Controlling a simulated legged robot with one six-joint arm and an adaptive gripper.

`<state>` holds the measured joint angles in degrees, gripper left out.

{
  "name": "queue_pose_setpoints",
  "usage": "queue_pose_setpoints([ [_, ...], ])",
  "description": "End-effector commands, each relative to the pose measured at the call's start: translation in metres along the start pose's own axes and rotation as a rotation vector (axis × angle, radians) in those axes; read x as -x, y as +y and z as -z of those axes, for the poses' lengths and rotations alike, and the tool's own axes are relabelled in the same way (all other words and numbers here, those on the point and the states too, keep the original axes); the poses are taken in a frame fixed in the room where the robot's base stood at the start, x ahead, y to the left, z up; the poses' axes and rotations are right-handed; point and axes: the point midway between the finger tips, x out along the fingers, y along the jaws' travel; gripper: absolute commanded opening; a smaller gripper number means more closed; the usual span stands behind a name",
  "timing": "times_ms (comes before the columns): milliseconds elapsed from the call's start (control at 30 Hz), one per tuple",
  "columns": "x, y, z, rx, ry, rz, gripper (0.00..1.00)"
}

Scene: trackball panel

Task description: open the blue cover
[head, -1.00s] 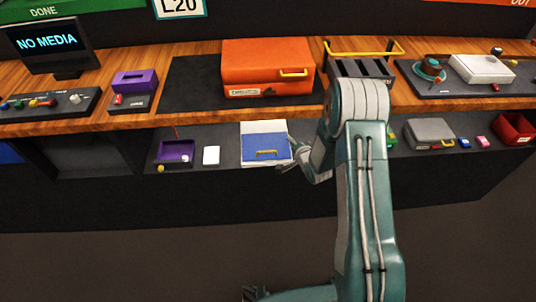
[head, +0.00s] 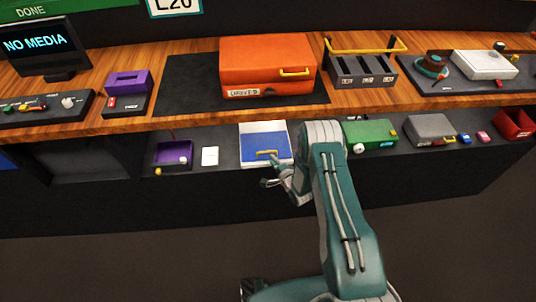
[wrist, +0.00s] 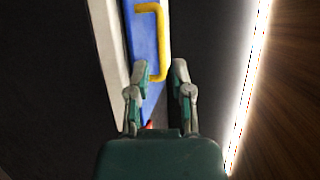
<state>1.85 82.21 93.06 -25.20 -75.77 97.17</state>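The blue cover (head: 262,144) lies closed on a white box (head: 249,129) on the lower shelf in the head view, with a yellow handle (head: 266,153) near its front edge. In the wrist view the blue cover (wrist: 143,36) and its yellow handle (wrist: 160,48) show just beyond my fingertips. My gripper (head: 275,165) is at the front of the box, near the handle. In the wrist view my gripper (wrist: 155,68) has its two fingers apart with a gap between them and nothing held. Whether a finger touches the handle cannot be told.
A purple tray (head: 172,155) and a white card (head: 210,156) lie left of the box. A green box (head: 370,133) and a grey case (head: 431,128) are to the right. An orange case (head: 262,62) sits on the wooden counter (head: 205,112) above the shelf.

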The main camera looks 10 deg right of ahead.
Motion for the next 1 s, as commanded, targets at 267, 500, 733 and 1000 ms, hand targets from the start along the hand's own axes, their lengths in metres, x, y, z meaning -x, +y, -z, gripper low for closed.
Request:
queue_pose_setpoints([
  [267,-0.038,0.001,0.000,0.000,0.000,-0.001,0.28],
  [500,-0.045,0.000,0.000,0.000,0.001,-0.002,0.28],
  [733,-0.045,0.000,0.000,0.000,0.001,-0.002,0.00],
  [1000,-0.046,0.001,0.000,0.000,0.000,-0.004,0.00],
])
